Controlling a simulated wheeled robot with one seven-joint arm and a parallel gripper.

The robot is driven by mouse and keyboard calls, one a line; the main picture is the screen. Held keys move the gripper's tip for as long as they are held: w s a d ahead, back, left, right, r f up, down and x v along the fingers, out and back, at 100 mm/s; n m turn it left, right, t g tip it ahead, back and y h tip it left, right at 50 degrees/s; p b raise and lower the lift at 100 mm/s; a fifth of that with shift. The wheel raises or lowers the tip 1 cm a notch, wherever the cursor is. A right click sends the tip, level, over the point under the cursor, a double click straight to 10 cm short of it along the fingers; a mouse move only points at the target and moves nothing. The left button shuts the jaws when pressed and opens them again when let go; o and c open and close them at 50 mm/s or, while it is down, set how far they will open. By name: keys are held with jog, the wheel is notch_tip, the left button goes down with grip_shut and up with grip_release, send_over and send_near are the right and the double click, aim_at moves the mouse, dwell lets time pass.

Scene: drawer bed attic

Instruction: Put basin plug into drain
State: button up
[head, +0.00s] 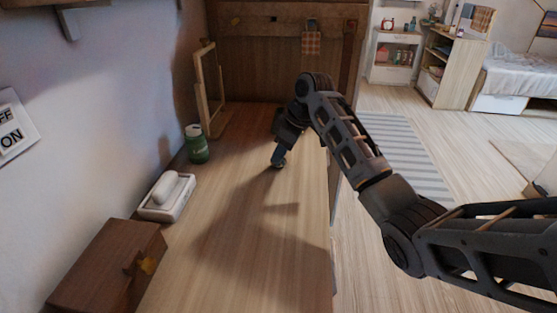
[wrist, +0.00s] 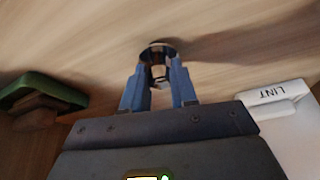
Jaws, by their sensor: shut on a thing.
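My gripper (wrist: 158,75) has its two blue fingers closed around a small, shiny, dark round piece (wrist: 157,48), which looks like the basin plug. In the head view my gripper (head: 279,158) points down at the wooden counter, a little right of its middle. The piece shows there only as a small dark spot at the fingertips. It is at or just above the wood; I cannot tell whether it touches. I cannot make out a drain in either view.
On the counter (head: 245,250) a green jar (head: 196,144), a white dish with a soap-like block (head: 167,196) and a brown box (head: 108,262) stand along the left wall. A wooden frame (head: 209,92) stands behind. A white LINT box (wrist: 278,100) is at the wrist view's right.

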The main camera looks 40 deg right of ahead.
grip_shut()
jog(key=shift+r, duration=0.1)
